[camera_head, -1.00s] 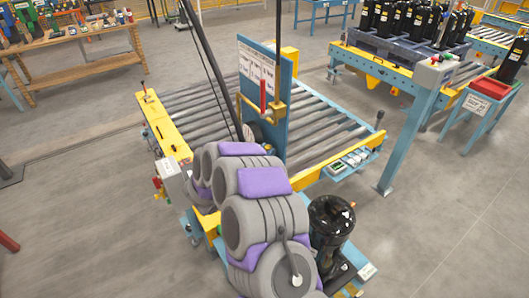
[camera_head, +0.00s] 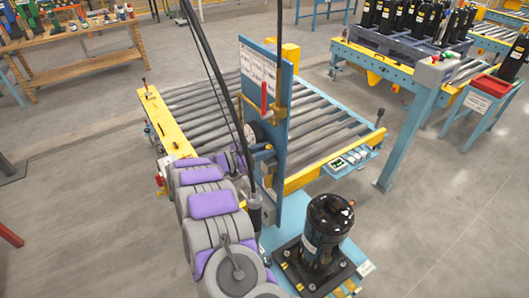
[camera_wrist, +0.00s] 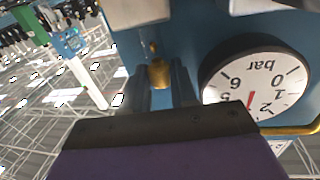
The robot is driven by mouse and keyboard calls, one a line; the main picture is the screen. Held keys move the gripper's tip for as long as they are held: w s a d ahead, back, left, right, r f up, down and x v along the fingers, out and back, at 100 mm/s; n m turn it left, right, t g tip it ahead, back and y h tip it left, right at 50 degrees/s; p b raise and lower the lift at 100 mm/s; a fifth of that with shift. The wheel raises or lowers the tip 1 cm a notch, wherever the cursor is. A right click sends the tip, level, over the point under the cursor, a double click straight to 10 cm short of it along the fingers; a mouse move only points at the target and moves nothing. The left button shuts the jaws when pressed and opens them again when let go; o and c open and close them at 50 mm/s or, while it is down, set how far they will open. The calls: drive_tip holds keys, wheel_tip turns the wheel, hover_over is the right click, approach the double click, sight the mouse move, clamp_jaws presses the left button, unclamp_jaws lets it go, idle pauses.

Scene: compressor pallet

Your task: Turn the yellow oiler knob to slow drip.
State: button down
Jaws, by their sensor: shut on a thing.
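The yellow oiler knob (camera_wrist: 160,74) shows in the wrist view as a small brass-yellow piece in front of a blue panel. My gripper (camera_wrist: 162,82) has its two blue-grey fingers on either side of it, shut on it. The knob's markings and the drip are not visible. A round white pressure gauge (camera_wrist: 257,85) marked in bar sits to the right of the knob and appears upside down.
A black compressor (camera_head: 327,230) stands on a dark base right of my arm. A red-handled valve (camera_head: 264,98) is on the panel. Dark hoist lines (camera_head: 215,65) hang down near the panel. The roller conveyor (camera_head: 200,105) lies behind. The floor at right is open.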

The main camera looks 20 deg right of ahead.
drive_tip(key=shift+w+m+g+b, duration=0.3)
drive_tip(key=shift+m+g+b, duration=0.6)
drive_tip(key=shift+g, duration=0.3)
drive_tip(key=shift+r+g, duration=0.1)
drive_tip(key=shift+g, duration=0.3)
drive_tip(key=c, duration=0.9)
unclamp_jaws()
drive_tip(key=shift+a, duration=0.1)
drive_tip(key=shift+s+r+n+t+p, duration=0.15)
drive_tip(key=shift+n+t+p, duration=0.25)
drive_tip(key=shift+t+p, duration=0.35)
drive_tip(key=shift+s+n+t+p, duration=0.1)
drive_tip(key=shift+n+t+p, duration=0.6)
drive_tip(key=shift+n+t, duration=0.9)
drive_tip(key=shift+s+f+n+t+y+b, duration=0.15)
drive_tip(key=shift+n+t+y+b, duration=0.1)
drive_tip(key=shift+t, duration=0.65)
drive_tip(key=shift+s+f+n+t+y+b, duration=0.15)
drive_tip(key=shift+n+t, duration=0.1)
drive_tip(key=shift+t, duration=0.6)
drive_tip(key=shift+s+d+n+t+y+b, duration=0.1)
drive_tip(key=shift+d+n+t+y+b, duration=0.15)
drive_tip(key=shift+n+t+y+b, duration=0.7)
